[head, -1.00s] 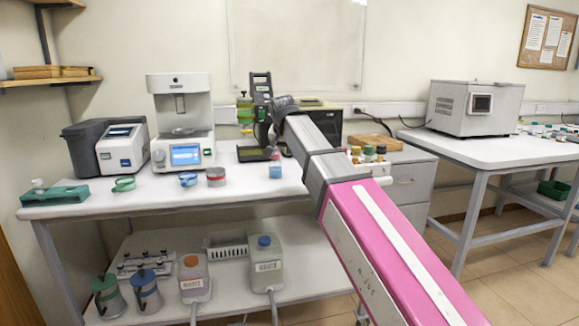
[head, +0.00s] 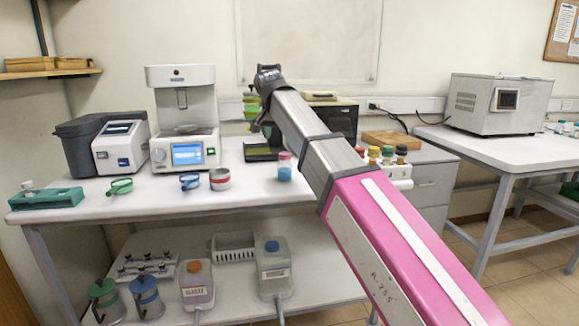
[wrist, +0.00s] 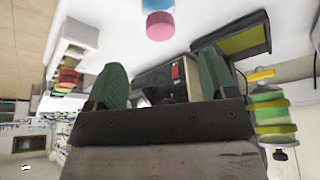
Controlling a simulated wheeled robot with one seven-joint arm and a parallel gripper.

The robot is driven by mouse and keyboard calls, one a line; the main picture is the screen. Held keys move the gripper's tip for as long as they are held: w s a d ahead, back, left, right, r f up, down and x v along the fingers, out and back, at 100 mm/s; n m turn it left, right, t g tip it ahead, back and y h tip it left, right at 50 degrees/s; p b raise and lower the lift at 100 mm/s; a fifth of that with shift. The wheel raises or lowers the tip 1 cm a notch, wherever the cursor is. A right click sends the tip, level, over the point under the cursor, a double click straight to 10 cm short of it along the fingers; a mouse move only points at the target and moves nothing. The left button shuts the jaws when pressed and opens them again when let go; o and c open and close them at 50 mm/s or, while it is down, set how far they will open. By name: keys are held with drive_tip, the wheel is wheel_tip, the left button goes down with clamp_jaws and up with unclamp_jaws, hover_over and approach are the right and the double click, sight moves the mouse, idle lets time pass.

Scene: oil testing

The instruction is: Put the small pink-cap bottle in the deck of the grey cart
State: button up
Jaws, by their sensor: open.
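The small pink-cap bottle (head: 284,166) stands upright on the white bench, with blue contents below its pink cap. In the wrist view its pink cap (wrist: 160,26) shows beyond my fingertips, at the top middle. My gripper (wrist: 161,72) is open, its two green-padded fingers apart with nothing held between them. In the head view the arm reaches over the bench, its end behind and above the bottle, and the fingers are hard to make out. I see no thing that I can clearly tell is the grey cart.
A grey drawer cabinet (head: 432,183) stands right of the bench. A white rack (head: 400,172) of colour-capped bottles is beside the arm. A black device with stacked coloured parts (head: 251,108) stands behind the bottle.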

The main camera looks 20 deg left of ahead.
sight(284, 153)
drive_tip(key=x, duration=1)
drive_tip(key=shift+w+f, duration=0.25)
drive_tip(key=shift+w, duration=0.05)
drive_tip(key=c, duration=1.2)
